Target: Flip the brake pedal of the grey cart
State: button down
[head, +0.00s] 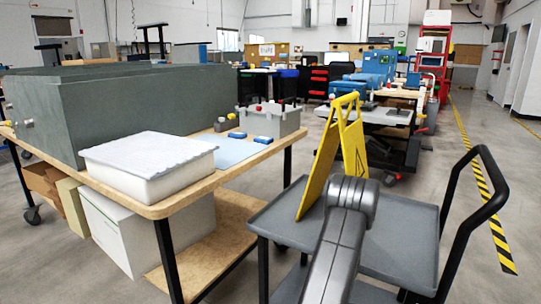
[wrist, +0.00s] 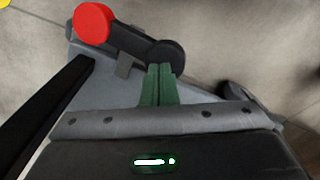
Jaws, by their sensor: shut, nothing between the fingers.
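The grey cart (head: 400,235) stands at the right in the head view, with a flat upper tray and a black push handle (head: 492,195). The brake pedal (wrist: 128,40) shows at the top of the wrist view as a dark bar with a red round end (wrist: 94,23) at its left and a dark round hub at its right. My gripper (wrist: 159,68) is shut and empty. Its green fingertips appear right by the hub end; I cannot tell whether they touch it. The pedal and my gripper are not visible in the head view, where my arm crosses the cart.
A yellow folding floor sign (head: 322,165) stands on the cart's tray. A wooden workbench (head: 170,205) with a white box (head: 148,160) and a large grey case (head: 120,105) is at the left. The floor (head: 480,265) right of the cart is clear.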

jog(key=shift+f+b, duration=1.15)
jog(key=shift+f, duration=0.25)
dwell(0.9)
jog(key=shift+r+p, duration=2.15)
jog(key=shift+r, duration=1.4)
jog(key=shift+f, duration=0.1)
jog(key=shift+f+b, duration=2.15)
jog(key=shift+f, duration=1.3)
jog(key=shift+r, duration=0.1)
jog(key=shift+r, duration=0.15)
